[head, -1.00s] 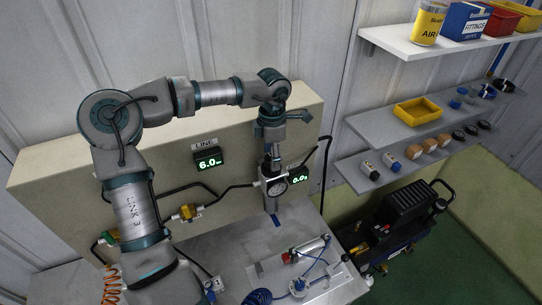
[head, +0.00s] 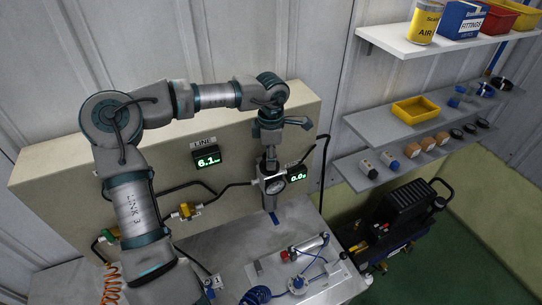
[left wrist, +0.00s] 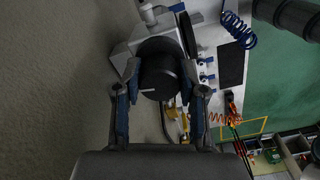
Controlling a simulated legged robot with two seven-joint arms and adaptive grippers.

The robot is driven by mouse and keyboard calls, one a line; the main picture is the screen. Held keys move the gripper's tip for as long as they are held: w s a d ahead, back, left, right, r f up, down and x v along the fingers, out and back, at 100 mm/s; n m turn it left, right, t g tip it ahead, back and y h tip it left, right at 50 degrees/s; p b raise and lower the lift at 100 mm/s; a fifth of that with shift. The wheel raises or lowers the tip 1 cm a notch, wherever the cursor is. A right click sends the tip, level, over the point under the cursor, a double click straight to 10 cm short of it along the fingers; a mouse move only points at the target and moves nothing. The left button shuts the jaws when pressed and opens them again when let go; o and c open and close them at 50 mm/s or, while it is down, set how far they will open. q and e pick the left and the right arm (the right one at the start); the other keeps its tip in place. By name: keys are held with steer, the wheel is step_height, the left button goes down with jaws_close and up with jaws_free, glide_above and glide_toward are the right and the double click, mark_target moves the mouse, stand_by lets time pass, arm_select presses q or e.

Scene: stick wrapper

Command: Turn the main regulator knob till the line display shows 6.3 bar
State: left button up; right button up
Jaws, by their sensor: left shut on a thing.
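The line display (head: 207,158) on the beige panel (head: 90,160) reads 6.1 in green digits under a LINE label. A second display (head: 298,176) to its right reads about 0.0. The main regulator with its round gauge (head: 275,186) stands between them, in front of the panel. My left gripper (head: 270,150) comes down from above onto the regulator's top. In the left wrist view the dark round knob (left wrist: 160,76) sits between the two fingers of the left gripper (left wrist: 163,95), which are shut on it. My right gripper is out of view.
A grey bench (head: 225,245) below holds a small cylinder fixture (head: 305,246) and a coiled blue hose (head: 256,295). Black pipe with a brass valve (head: 186,211) runs along the panel. Shelves (head: 420,130) with bins and parts are at the right, above a black compressor (head: 395,222).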

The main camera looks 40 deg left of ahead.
arm_select(q)
steer(key=shift+m, duration=1)
steer(key=o, duration=1.1)
steer(key=shift+o, duration=0.2)
steer(key=shift+a, duration=0.15)
step_height(320, 180, up, 12)
steer(key=shift+w+a+f, duration=0.1)
steer(key=shift+a+f, duration=0.05)
